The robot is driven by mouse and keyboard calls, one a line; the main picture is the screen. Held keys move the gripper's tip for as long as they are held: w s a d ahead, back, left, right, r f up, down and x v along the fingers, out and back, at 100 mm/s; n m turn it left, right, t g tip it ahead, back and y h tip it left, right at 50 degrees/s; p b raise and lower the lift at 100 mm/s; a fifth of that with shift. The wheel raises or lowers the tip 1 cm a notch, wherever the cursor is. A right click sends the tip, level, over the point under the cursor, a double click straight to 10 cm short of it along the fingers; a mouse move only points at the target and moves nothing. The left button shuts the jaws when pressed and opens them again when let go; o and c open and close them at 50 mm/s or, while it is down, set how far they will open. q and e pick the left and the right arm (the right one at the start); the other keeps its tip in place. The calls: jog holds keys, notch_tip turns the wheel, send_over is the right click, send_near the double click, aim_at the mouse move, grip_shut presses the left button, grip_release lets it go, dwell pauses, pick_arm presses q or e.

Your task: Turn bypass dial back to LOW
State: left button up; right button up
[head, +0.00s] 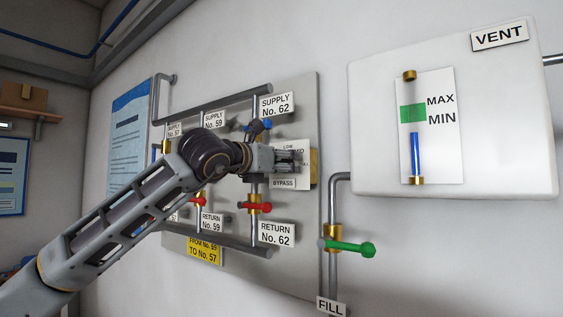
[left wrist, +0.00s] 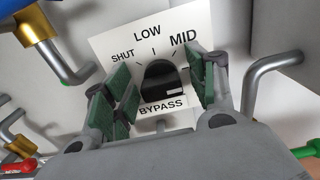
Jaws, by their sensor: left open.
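The black bypass dial (left wrist: 158,80) sits on a white plate marked SHUT, LOW and MID, with BYPASS below, in the left wrist view. In the head view the left gripper (head: 286,160) is in front of the bypass plate (head: 288,183) and hides the dial. My right gripper is in neither view.
A red-handled return valve (head: 258,207) is just below the gripper, and a blue-handled supply valve (head: 257,126) just above. Pipes run beside the plate. A green fill valve (head: 348,246) and the white vent box (head: 500,120) are to the right.

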pick_arm(q)
jog(key=c, duration=1)
jog(key=shift+c, duration=0.2)
